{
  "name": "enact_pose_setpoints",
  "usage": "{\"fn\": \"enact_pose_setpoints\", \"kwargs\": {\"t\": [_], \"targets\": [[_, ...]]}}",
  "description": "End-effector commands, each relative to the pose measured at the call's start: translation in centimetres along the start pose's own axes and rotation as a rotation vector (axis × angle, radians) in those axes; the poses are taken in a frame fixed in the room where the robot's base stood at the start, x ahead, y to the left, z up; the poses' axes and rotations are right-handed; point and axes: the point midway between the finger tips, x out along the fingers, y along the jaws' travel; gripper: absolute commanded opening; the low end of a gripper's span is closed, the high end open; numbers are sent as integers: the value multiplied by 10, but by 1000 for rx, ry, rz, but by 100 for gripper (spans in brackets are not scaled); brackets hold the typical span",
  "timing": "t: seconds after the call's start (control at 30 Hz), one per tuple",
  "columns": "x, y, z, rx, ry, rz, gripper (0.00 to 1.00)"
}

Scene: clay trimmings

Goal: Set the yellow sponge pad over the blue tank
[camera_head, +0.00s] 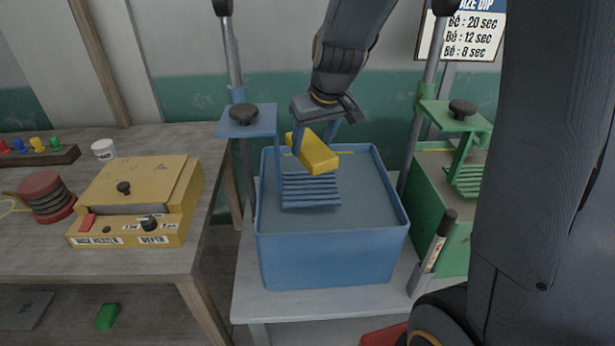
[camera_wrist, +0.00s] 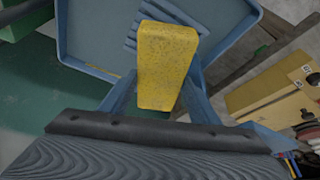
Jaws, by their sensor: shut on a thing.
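The yellow sponge pad (camera_head: 319,154) is a small speckled block held in my gripper (camera_head: 312,140). It also shows in the wrist view (camera_wrist: 165,62), between the two blue fingers. My gripper is shut on it. The blue tank (camera_head: 325,262) is an open box with grey liquid or a grey surface inside. The pad is above the tank's opening, toward its back part, and looks apart from the rim. A blue slatted rack (camera_head: 310,190) hangs over the tank from a blue bracket, just below and in front of the pad. The wrist view shows the tank's rim (camera_wrist: 82,66) beyond the pad.
A green tank (camera_head: 435,205) with its own green rack stands to the right. A marker-like stick (camera_head: 433,252) stands by the blue tank's right front. Metal posts (camera_head: 232,55) rise behind. On the left table (camera_head: 110,262) are a yellow box (camera_head: 150,190) and red discs (camera_head: 45,195).

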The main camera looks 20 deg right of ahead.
Motion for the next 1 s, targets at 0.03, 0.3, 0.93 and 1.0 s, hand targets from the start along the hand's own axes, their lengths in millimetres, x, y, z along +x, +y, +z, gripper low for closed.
{"fn": "enact_pose_setpoints", "kwargs": {"t": [0.03, 0.3, 0.93, 1.0], "targets": [[4, -1, 3, 0, -3, -2, 32], [46, -1, 20, 0, -4, -1, 32], [91, 0, 38, -1, 0, 0, 32], [90, 0, 38, -1, 0, 0, 32]]}}
